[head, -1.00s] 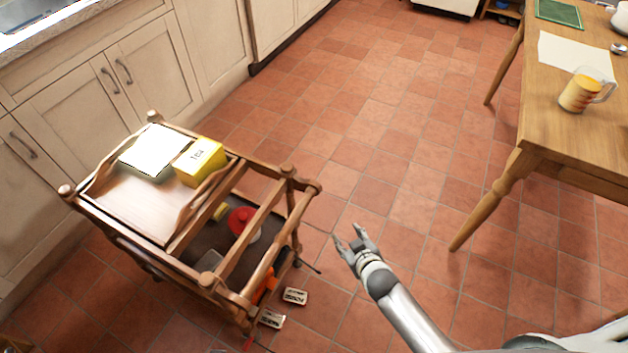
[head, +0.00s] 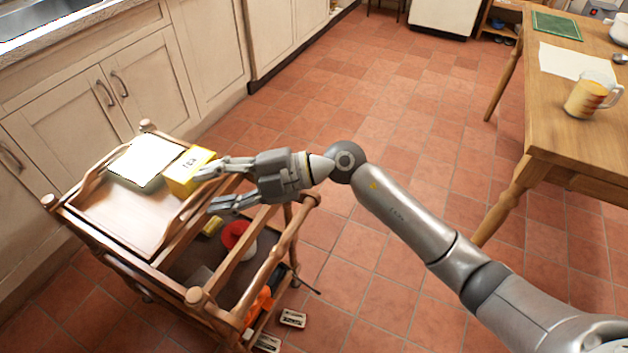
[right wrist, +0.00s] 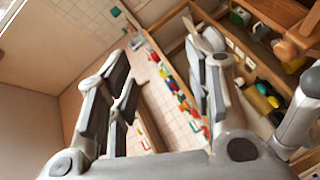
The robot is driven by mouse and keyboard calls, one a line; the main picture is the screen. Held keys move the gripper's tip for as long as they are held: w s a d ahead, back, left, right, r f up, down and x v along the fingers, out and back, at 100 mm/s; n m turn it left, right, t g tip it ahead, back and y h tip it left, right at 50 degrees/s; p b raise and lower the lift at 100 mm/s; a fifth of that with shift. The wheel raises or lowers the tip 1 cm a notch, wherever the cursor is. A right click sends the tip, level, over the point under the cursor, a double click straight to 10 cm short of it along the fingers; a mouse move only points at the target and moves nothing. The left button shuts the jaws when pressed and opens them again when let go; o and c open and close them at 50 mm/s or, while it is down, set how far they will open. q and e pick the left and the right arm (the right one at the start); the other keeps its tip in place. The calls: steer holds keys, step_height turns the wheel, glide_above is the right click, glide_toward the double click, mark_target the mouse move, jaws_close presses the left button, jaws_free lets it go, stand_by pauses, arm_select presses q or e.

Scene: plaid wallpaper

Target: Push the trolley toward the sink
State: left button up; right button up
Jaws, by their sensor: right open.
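The wooden trolley (head: 125,215) stands on the floor at the left of the head view, beside the cabinets. A white book-like item (head: 143,160) and a yellow box (head: 186,172) lie on its upper tray. A red-lidded item (head: 235,234) and other things are on its lower shelf. My right gripper (head: 209,188) is open over the trolley's upper part, with its fingers pointing left beside the yellow box. Contact cannot be told. Its fingers also show spread and empty in the right wrist view (right wrist: 165,85). The sink (head: 40,18) shows partly at the top left. My left gripper is not in view.
Cream cabinets (head: 60,110) line the left side beyond the trolley. A wooden table (head: 555,115) with a mug (head: 590,97) stands at the right. Small labelled items (head: 292,318) lie on the floor by the trolley. The tiled floor in the middle is clear.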

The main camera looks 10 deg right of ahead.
steer(key=w+d+f+n+g+h, duration=0.1)
steer(key=w+d+f+h, duration=0.1)
steer(key=d+f+h, duration=0.3)
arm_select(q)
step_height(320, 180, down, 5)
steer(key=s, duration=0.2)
arm_select(e)
steer(key=m+t+h, duration=0.1)
steer(key=m+h, duration=0.1)
steer(key=h, duration=0.7)
glide_toward(306, 207)
steer(key=f, duration=0.2)
steer(key=a+f+b, duration=0.1)
steer(key=f, duration=0.2)
steer(key=f+b, duration=0.1)
steer(key=f, duration=0.2)
steer(key=shift+w+a, duration=0.2)
steer(key=shift+w, duration=0.1)
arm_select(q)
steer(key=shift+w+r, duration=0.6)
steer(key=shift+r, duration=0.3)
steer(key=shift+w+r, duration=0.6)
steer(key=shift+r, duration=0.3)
arm_select(e)
steer(key=shift+w+a+f, duration=0.1)
steer(key=shift+w+f, duration=0.05)
steer(key=shift+f, duration=0.5)
jaws_close()
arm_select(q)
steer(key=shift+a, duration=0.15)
